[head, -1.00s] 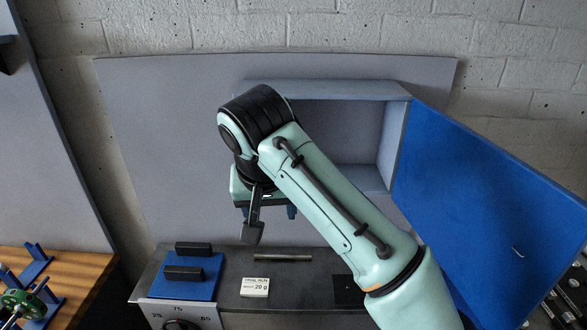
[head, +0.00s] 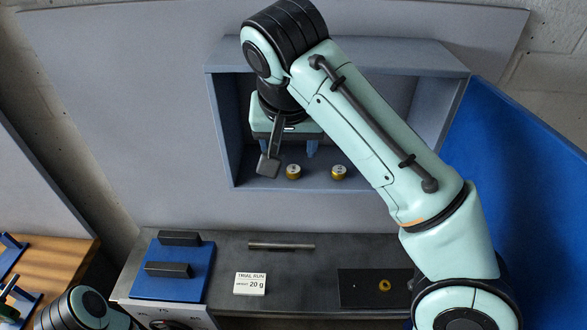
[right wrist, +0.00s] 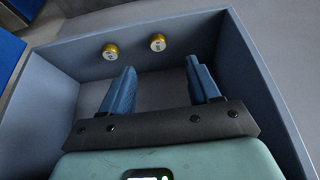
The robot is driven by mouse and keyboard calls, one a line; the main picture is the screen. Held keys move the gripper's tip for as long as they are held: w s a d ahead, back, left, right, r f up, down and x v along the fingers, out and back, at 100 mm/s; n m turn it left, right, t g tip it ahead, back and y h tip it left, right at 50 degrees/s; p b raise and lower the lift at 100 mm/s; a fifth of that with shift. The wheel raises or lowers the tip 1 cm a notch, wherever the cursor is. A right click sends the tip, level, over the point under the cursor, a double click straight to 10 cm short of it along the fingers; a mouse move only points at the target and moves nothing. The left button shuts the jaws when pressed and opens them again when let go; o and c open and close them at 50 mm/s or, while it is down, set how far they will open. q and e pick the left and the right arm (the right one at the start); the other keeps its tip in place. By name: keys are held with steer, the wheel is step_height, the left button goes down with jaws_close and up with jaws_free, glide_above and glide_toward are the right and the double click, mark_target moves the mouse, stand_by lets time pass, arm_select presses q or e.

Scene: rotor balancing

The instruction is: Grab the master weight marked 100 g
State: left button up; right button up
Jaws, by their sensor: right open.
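Two small brass weights with pale tops stand on the floor of the grey wall cabinet (head: 455,110), a left one (head: 293,172) and a right one (head: 338,172). Their marks are too small to read, so I cannot tell which is 100 g. Both weights also show in the right wrist view, one at left (right wrist: 110,52) and one at right (right wrist: 158,42), beyond the fingertips. My right gripper (head: 298,151) is open and empty at the cabinet, with its blue fingers (right wrist: 160,68) apart and not touching either weight. My left gripper is not in view.
The blue cabinet door (head: 520,170) stands open at right. On the bench below are a blue block with black bars (head: 172,270), a metal rod (head: 281,246), a "20 g" card (head: 250,284) and a dark plate (head: 358,290) with a small brass ring (head: 384,286).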

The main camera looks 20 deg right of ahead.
mark_target(293, 169)
steer(key=x, duration=0.5)
steer(key=shift+w+d, duration=0.1)
steer(key=shift+w, duration=0.2)
steer(key=shift+d+b+x, duration=0.1)
steer(key=shift+b+x, duration=0.2)
steer(key=shift+x, duration=1)
steer(key=shift+d+b+x, duration=0.15)
steer(key=shift+b+x, duration=0.1)
steer(key=shift+x, duration=1.05)
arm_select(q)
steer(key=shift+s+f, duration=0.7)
arm_select(e)
steer(key=shift+c, duration=0.2)
steer(key=shift+w, duration=0.1)
steer(key=c, duration=1)
jaws_close()
steer(key=shift+r, duration=0.1)
